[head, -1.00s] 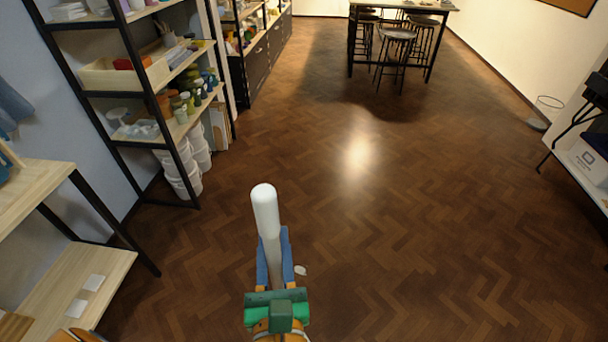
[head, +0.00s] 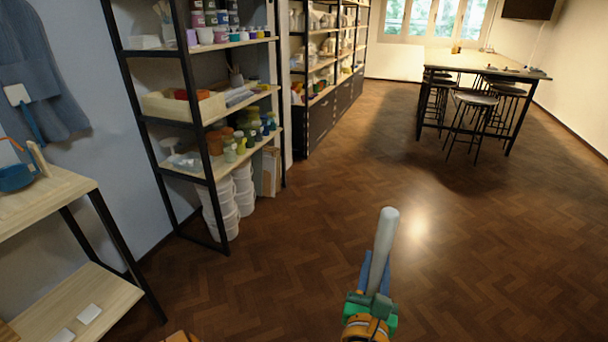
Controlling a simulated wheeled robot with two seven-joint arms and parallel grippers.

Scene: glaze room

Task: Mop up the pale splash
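My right gripper (head: 375,272) is in the lower middle of the head view. Its blue fingers are shut on a pale rod (head: 386,232) with a rounded end, which points up and away over the wooden floor. The rod's lower end is hidden by the gripper. I see no pale splash on the floor in this view; the bright patch there looks like a light reflection. Only a bit of orange, probably my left arm, shows at the bottom left edge; my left gripper is out of view.
A tall black-framed shelf (head: 205,131) with pots and bottles stands left, white buckets (head: 243,190) at its foot. A low wooden shelf (head: 85,292) stands nearer left. A high table (head: 470,66) with stools is at the back right. The middle floor (head: 300,260) is clear.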

